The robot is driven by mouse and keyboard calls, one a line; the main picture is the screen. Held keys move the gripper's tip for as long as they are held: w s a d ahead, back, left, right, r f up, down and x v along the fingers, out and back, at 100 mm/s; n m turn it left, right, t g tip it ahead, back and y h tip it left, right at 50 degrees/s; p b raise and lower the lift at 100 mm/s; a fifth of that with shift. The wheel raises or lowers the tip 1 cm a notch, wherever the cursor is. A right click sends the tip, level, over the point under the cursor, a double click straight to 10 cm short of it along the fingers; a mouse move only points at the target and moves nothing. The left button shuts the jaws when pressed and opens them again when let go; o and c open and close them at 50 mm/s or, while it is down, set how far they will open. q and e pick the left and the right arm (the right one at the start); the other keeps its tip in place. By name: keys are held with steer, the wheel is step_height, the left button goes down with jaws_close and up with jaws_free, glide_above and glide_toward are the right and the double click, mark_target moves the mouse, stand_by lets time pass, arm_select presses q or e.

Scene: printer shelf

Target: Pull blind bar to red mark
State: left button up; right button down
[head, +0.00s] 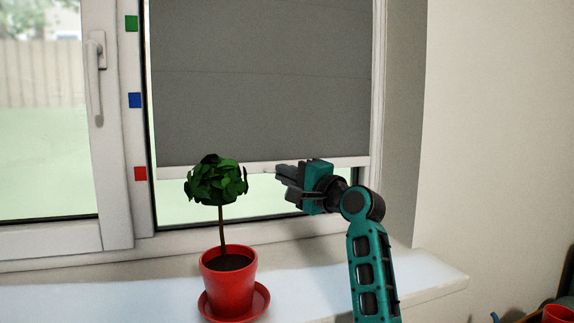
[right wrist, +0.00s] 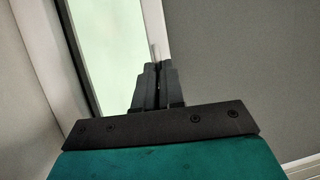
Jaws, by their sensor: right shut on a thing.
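The grey blind (head: 262,80) hangs down over the right window pane. Its white blind bar (head: 345,163) runs along the lower edge. My left gripper is not in view.
A blue mark (head: 134,100) and a green mark (head: 131,23) sit above the red one. A small tree (head: 216,181) in a red pot (head: 229,284) stands on the white sill, in front of the bar's left part. A window handle (head: 96,75) is at left.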

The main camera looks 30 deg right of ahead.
steer(key=shift+f, duration=0.15)
steer(key=c, duration=1.2)
jaws_free()
steer(key=shift+c, duration=0.2)
steer(key=s+d+f+p, duration=0.1)
steer(key=s+d, duration=0.1)
steer(key=s, duration=1)
steer(key=shift+s+f, duration=0.25)
steer(key=shift+s, duration=0.1)
